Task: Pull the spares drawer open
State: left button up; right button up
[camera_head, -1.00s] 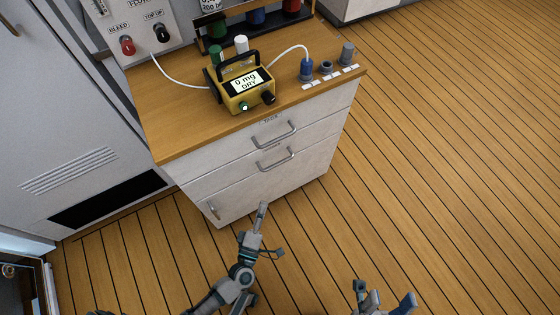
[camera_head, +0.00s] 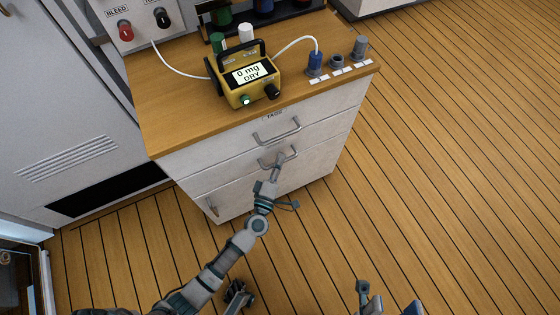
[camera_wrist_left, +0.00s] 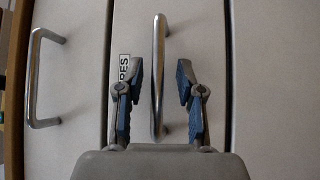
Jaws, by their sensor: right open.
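The spares drawer (camera_head: 315,165) is the second drawer of the white cabinet, and its front is flush with the drawer above. Its grey bar handle (camera_head: 263,162) also shows upright in the left wrist view (camera_wrist_left: 159,35), beside a label partly hidden by a finger, with "RES" readable. My left gripper (camera_head: 279,161) is at this handle. In the left wrist view its two blue-padded fingers (camera_wrist_left: 159,75) are open, one on each side of the bar, with a gap on both sides. My right gripper (camera_head: 388,296) is open and empty at the bottom edge, away from the cabinet.
The tags drawer's handle (camera_head: 277,133) is just above. A yellow meter (camera_head: 246,82) reading "0 mg DRY" and small fittings stand on the wooden top (camera_head: 175,115). A grey locker (camera_head: 70,110) is at left. The plank floor (camera_head: 450,170) at right is clear.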

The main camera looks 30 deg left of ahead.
pick_arm(q)
grip_shut()
jog(key=shift+s+d, duration=0.15)
